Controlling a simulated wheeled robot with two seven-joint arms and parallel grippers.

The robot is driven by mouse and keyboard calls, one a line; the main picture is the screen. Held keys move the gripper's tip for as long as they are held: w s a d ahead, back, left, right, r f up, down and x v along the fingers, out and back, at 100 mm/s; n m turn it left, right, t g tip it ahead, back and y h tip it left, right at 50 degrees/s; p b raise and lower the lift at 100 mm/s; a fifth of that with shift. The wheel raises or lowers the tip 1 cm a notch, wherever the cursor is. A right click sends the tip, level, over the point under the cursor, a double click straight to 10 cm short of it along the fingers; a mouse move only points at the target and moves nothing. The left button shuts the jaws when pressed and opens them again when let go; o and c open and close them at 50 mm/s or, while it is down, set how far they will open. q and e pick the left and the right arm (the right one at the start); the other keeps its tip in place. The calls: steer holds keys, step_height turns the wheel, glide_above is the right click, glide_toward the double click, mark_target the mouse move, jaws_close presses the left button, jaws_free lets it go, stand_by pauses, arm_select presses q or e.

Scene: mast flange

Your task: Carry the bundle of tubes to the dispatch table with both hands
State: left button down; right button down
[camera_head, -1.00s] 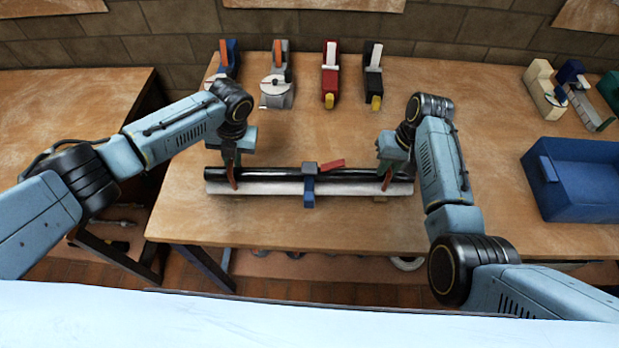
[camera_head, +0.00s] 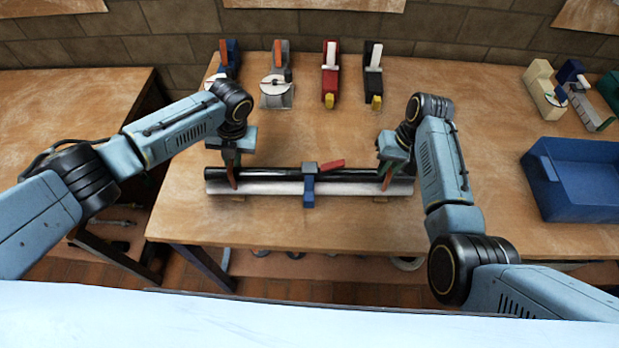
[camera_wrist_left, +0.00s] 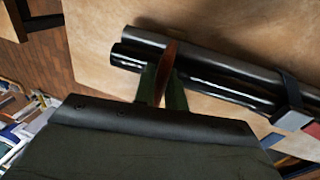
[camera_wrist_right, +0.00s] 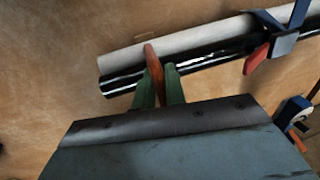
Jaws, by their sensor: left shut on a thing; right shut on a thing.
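The bundle of tubes (camera_head: 270,181) lies left to right over the wooden table in the head view, a black tube beside a pale one. A blue clamp (camera_head: 309,188) with a red handle grips its middle. My left gripper (camera_head: 232,176) is shut on an orange-red tab at the bundle's left part, which also shows in the left wrist view (camera_wrist_left: 164,74). My right gripper (camera_head: 386,178) is shut on a similar tab near the right end, seen in the right wrist view (camera_wrist_right: 153,70). Small wooden blocks show under the bundle; whether it touches them is unclear.
Another table (camera_head: 75,100) stands at the left across a gap.

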arm_select(q)
steer(key=shift+w+r, duration=0.15)
arm_select(e)
steer(key=shift+w+r, duration=0.15)
stand_by(0.4)
